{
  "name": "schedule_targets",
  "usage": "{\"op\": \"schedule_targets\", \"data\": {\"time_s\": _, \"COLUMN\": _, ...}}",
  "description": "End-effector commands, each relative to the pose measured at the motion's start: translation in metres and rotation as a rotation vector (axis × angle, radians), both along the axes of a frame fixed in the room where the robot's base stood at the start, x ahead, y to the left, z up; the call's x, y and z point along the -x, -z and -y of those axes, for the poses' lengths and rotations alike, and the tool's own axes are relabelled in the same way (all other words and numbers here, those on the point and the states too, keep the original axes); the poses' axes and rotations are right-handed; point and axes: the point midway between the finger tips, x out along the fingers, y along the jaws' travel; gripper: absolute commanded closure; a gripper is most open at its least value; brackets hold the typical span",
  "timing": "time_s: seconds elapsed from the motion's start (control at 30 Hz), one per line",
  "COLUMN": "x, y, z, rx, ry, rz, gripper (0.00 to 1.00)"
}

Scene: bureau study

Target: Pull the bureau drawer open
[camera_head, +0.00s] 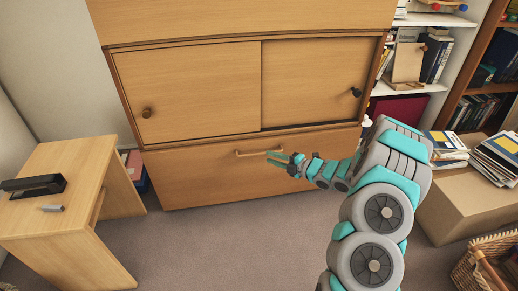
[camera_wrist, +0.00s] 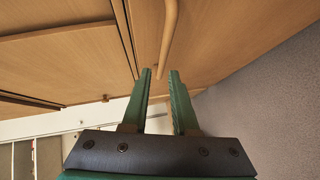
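The bureau drawer (camera_head: 200,175) is the wide wooden front at the bottom of the bureau, and it looks shut. Its bar handle (camera_head: 252,153) runs across the upper part of the drawer front. In the wrist view the handle (camera_wrist: 169,32) comes down from the top edge, and its lower end lies in line with the gap between my fingertips. My gripper (camera_head: 272,157) is at the right end of the handle. In the wrist view my gripper (camera_wrist: 160,72) is open, with nothing clamped. I cannot tell whether a finger touches the handle.
Two sliding doors with dark knobs (camera_head: 147,112) are above the drawer. A cardboard box (camera_head: 465,200) and wicker basket (camera_head: 485,265) are at right. The carpet (camera_head: 210,240) before the drawer is clear.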

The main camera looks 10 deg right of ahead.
Motion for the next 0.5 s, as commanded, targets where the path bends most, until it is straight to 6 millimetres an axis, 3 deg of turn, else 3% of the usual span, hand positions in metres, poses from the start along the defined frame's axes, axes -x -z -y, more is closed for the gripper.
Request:
{"op": "schedule_targets", "data": {"time_s": 0.23, "x": 0.009, "y": 0.008, "z": -0.006, "rx": -0.025, "ry": -0.049, "rz": 0.053, "gripper": 0.73}}
{"op": "schedule_targets", "data": {"time_s": 0.5, "x": -0.011, "y": 0.013, "z": -0.028, "rx": -0.024, "ry": -0.050, "rz": 0.051, "gripper": 0.73}}
